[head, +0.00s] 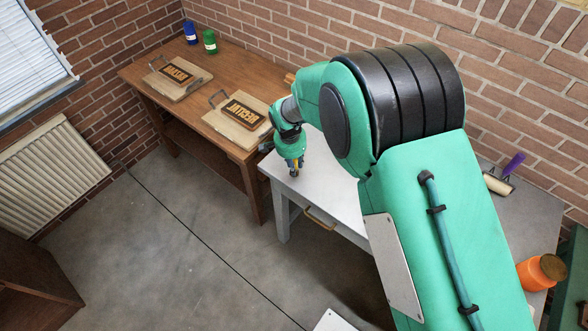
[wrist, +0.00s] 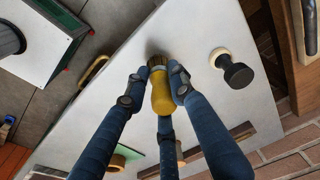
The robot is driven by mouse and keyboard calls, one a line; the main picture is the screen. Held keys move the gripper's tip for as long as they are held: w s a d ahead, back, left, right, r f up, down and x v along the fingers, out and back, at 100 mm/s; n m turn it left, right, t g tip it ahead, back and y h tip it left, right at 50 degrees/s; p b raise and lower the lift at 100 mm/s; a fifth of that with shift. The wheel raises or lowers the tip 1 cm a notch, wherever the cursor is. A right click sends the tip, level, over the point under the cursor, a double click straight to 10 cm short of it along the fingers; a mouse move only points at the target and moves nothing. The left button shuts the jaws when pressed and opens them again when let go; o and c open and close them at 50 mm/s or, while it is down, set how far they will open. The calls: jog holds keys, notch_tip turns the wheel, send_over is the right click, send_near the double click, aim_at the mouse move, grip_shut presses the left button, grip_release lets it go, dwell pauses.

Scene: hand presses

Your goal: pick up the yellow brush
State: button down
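The yellow brush (wrist: 161,94) shows in the wrist view between the three blue fingers of my gripper (wrist: 158,82). Its short brown bristles point away from the camera, against the pale tabletop. One fingertip lies close on each side of it, and the third finger is at its near end. I cannot tell whether the fingers press on it or whether the bristles touch the table. In the head view my gripper (head: 294,166) points down over the left end of the grey table (head: 313,180), and a small yellow bit of the brush (head: 294,173) shows among the fingers.
A black-knobbed tool (wrist: 238,75) lies near the brush. In the head view, a wooden bench (head: 210,90) with two lettered plates stands left; a roller (head: 498,184), a purple-handled tool (head: 514,163) and an orange jar (head: 536,275) are right. My arm hides the table's middle.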

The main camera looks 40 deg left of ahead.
jog(key=shift+r, duration=0.2)
jog(key=shift+r, duration=0.6)
notch_tip(320, 180, up, 2)
jog(key=shift+r+p, duration=0.15)
jog(key=shift+p, duration=0.2)
jog(key=s+d+r, duration=0.1)
jog(key=s+d, duration=0.9)
jog(key=d, duration=0.2)
jog(key=shift+d+p, duration=0.25)
jog(key=shift+p, duration=0.2)
jog(key=shift+w+r, duration=0.1)
jog(key=shift+w, duration=0.05)
